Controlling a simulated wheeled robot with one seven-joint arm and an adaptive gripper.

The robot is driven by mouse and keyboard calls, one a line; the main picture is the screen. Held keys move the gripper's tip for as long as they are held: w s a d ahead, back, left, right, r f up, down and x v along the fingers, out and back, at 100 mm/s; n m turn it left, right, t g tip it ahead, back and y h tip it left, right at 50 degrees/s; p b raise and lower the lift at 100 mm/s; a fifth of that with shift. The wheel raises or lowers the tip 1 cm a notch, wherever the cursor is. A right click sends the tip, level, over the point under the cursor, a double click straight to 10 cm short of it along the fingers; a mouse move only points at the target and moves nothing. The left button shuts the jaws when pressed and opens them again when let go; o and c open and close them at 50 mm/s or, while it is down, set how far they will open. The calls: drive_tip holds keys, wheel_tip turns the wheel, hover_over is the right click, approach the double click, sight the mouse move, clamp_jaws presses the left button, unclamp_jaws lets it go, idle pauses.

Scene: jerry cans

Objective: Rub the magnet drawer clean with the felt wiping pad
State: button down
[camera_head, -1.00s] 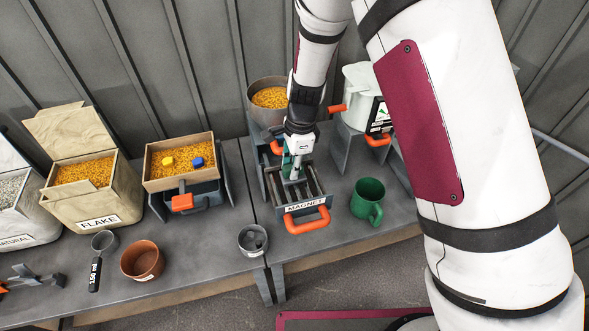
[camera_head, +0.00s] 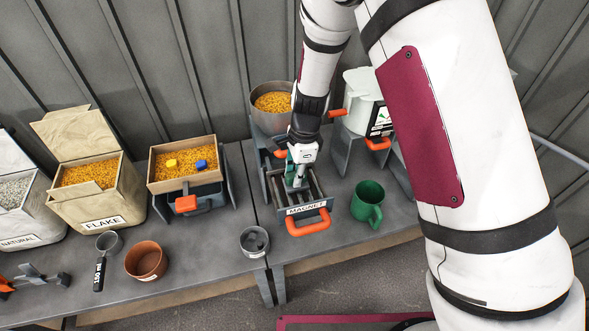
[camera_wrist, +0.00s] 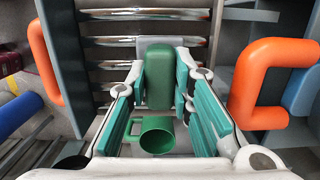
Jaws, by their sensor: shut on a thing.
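The magnet drawer (camera_head: 331,205), labelled MAGNET, is pulled out and holds a row of shiny metal bars (camera_wrist: 110,41). Its orange handle (camera_head: 308,224) faces the front and shows at the right of the wrist view (camera_wrist: 268,85). My gripper (camera_head: 296,183) is over the drawer. In the wrist view my gripper (camera_wrist: 162,85) is shut on the green grip of the felt wiping pad (camera_wrist: 160,82). The pad's grey base (camera_wrist: 160,41) lies over the bars. I cannot tell how firmly it touches them. Any dirt on the bars is too small to make out.
A green mug (camera_head: 368,203) stands close to the drawer's right. A metal cup (camera_head: 254,241) is at its front left. A grain hopper (camera_head: 272,103) rises behind, with a white container (camera_head: 362,102) to its right. Several feed boxes stand left.

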drive_tip(key=shift+s+d+f, duration=0.1)
drive_tip(key=shift+s+f, duration=0.05)
drive_tip(key=shift+s, duration=0.2)
drive_tip(key=shift+s, duration=0.1)
drive_tip(key=shift+s+d+p, duration=0.2)
drive_tip(key=shift+s+p, duration=0.2)
drive_tip(key=shift+s, duration=0.3)
drive_tip(key=shift+s+d+p, duration=0.2)
drive_tip(key=shift+s+p, duration=0.2)
drive_tip(key=shift+s, duration=0.25)
drive_tip(key=shift+w, duration=0.1)
drive_tip(key=shift+w+r, duration=0.1)
drive_tip(key=shift+r, duration=0.35)
wheel_tip(320, 180, up, 8)
drive_tip(key=p, duration=0.2)
drive_tip(key=shift+f+p, duration=0.25)
drive_tip(key=shift+p, duration=0.15)
drive_tip(key=shift+w+a+f, duration=0.1)
